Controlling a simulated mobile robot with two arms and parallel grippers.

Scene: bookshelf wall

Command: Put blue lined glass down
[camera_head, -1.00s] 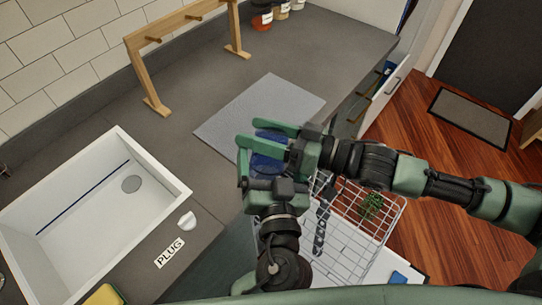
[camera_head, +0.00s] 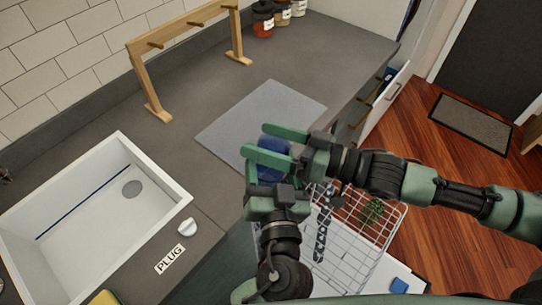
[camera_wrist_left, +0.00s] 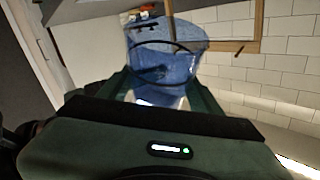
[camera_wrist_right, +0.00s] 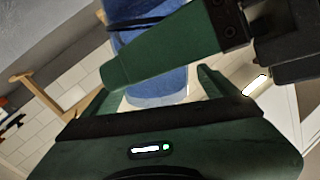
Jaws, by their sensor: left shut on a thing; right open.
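The blue translucent glass (camera_head: 274,147) is between my two grippers near the counter's front edge, partly hidden by fingers. My left gripper (camera_head: 270,172) is shut on it from below in the head view. In the left wrist view the glass (camera_wrist_left: 165,55) shows dark lines around it and stands between the fingers. My right gripper (camera_head: 277,146) is open, with its fingers on either side of the glass. In the right wrist view the glass (camera_wrist_right: 150,80) is partly covered by a green finger. I cannot tell whether the glass touches any surface.
A grey mat (camera_head: 262,108) lies bare on the dark counter behind the grippers. A wooden rack (camera_head: 150,75) and several jars (camera_head: 263,20) stand farther back. A white sink (camera_head: 75,245) is at left. A wire basket (camera_head: 350,225) with a green plant is below right.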

